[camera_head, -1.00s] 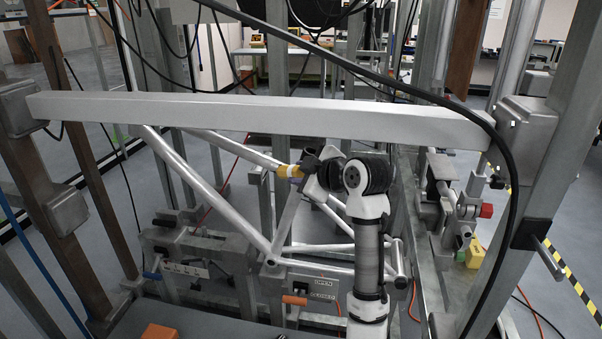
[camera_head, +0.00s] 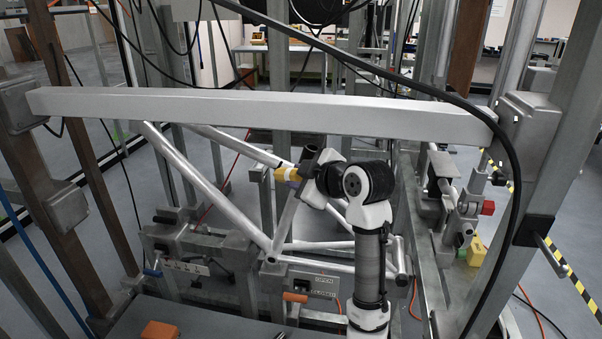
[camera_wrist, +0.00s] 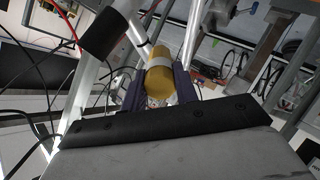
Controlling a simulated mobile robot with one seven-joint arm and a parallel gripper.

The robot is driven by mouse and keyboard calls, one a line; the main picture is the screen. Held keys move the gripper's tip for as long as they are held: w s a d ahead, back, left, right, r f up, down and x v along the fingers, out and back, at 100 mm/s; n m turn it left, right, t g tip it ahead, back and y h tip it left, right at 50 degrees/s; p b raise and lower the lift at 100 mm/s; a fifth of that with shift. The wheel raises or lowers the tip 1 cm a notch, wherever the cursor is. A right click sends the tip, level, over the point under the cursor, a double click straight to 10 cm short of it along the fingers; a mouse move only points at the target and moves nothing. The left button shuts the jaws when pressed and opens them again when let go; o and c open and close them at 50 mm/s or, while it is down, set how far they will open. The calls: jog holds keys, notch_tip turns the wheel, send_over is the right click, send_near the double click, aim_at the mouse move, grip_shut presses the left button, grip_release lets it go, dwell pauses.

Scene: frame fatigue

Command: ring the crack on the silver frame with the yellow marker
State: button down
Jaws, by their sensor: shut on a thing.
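The silver frame (camera_head: 183,172) is a set of welded round tubes behind the grey crossbar. My gripper (camera_wrist: 160,88) is shut on the yellow marker (camera_wrist: 159,72), a thick yellow cylinder with a pale band, held between two dark fingers. In the head view the marker (camera_head: 287,174) shows beside the frame's upper tube, to the left of my wrist. I cannot tell whether its tip touches the tube. The crack cannot be made out in either view. My wrist and arm hide part of the frame's right side.
A thick grey crossbar (camera_head: 250,105) spans the front, with a black cable (camera_head: 420,94) over it. Steel uprights stand on both sides. An orange block (camera_head: 160,330) lies on the dark surface below. A clamp fixture (camera_head: 447,195) stands at the right.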

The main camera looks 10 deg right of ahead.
jog(key=s, duration=0.2)
jog(key=s+a, duration=0.1)
jog(key=shift+s, duration=0.35)
